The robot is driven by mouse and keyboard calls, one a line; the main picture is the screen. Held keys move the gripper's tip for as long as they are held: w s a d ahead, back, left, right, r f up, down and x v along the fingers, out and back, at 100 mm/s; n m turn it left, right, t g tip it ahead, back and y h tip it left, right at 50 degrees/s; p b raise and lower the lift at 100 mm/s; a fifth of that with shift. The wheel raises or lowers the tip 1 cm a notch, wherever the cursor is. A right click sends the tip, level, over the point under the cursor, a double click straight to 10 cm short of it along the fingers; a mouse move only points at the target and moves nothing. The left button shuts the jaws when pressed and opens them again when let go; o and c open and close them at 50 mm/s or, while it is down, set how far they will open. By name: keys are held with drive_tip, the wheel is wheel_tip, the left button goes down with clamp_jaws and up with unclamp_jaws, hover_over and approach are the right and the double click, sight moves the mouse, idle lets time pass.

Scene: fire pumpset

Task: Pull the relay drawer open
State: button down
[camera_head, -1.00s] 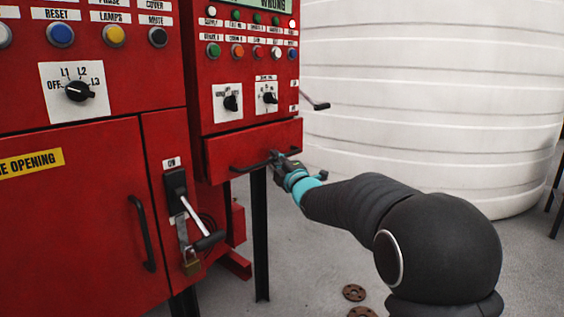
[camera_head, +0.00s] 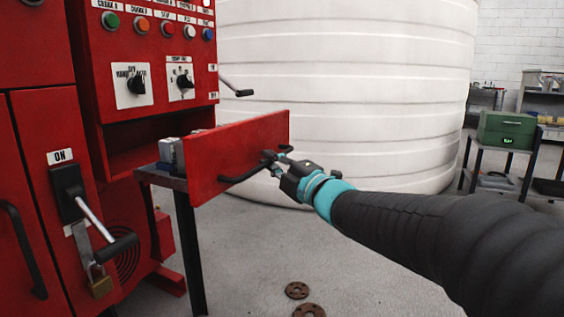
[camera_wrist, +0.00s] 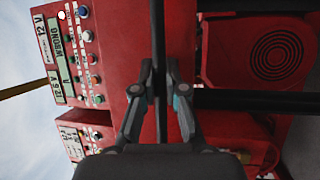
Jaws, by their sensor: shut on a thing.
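The relay drawer (camera_head: 238,152) has a red front and stands well out from the red cabinet (camera_head: 120,75), with a dark open slot behind it. Grey parts (camera_head: 168,152) show inside it, behind the front panel. A black bar handle (camera_head: 245,174) runs across the drawer front. My gripper (camera_head: 275,161) is shut on this handle near its right end. In the wrist view, the fingers (camera_wrist: 160,85) close on the dark handle bar, which runs upright in that picture. Most of the drawer's inside is hidden by its front.
A lever with a padlock (camera_head: 100,285) is on the cabinet at the left. A black leg (camera_head: 190,260) stands below the drawer. A big white tank (camera_head: 340,90) is behind. Two rusty discs (camera_head: 303,300) lie on the floor. A green box (camera_head: 507,130) sits on a stand at right.

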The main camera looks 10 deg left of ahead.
drive_tip(key=shift+s+d+f, duration=0.1)
drive_tip(key=shift+s+d, duration=0.2)
drive_tip(key=c, duration=1.2)
unclamp_jaws()
drive_tip(key=shift+a, duration=0.1)
drive_tip(key=shift+w+d, duration=0.1)
drive_tip(key=shift+d, duration=0.1)
drive_tip(key=v, duration=1.2)
